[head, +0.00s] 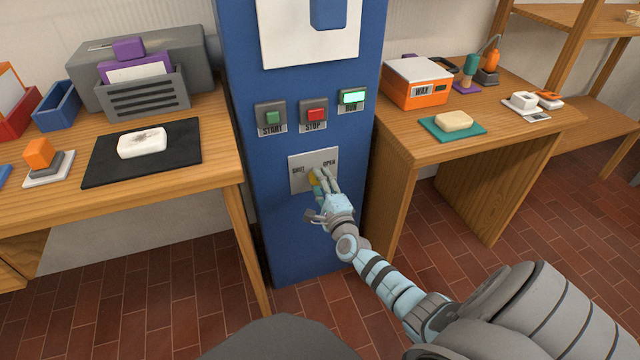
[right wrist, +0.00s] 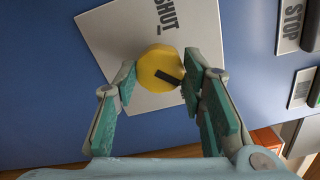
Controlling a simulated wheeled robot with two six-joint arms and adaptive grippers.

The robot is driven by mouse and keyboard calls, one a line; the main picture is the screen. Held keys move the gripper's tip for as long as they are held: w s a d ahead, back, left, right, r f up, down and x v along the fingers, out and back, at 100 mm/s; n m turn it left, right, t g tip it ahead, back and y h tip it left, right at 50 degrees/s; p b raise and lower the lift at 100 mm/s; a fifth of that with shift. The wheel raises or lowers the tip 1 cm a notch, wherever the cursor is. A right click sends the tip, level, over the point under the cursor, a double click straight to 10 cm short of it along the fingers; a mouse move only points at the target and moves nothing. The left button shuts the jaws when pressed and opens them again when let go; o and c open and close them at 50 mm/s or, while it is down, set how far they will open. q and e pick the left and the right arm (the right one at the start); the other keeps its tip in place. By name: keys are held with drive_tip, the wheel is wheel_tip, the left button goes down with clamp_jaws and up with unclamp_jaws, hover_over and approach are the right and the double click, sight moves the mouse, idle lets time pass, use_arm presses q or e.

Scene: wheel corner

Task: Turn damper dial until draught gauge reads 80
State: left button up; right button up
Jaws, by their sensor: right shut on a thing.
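The yellow damper dial (head: 313,178) sits on a light plate (head: 300,160) marked SHUT and OPEN, on the front of a blue cabinet (head: 268,222). My right gripper (head: 322,181) is at the plate with its fingers around the dial. In the right wrist view the dial (right wrist: 156,66) lies between the two teal-padded fingers of that gripper (right wrist: 160,80), which are shut on it. A black mark on the dial points to the lower right in that view. I cannot make out a draught gauge reading. My left gripper is out of view.
Above the dial are a green START button (head: 271,116), a red STOP button (head: 316,114) and a lit green display (head: 354,97). Wooden desks (head: 215,190) with objects on them flank the cabinet. A white panel (head: 290,45) is cut off at the top.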

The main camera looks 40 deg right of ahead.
drive_tip(key=shift+f, duration=0.1)
drive_tip(key=o, duration=1.1)
drive_tip(key=shift+o, duration=0.2)
drive_tip(key=v, duration=1.2)
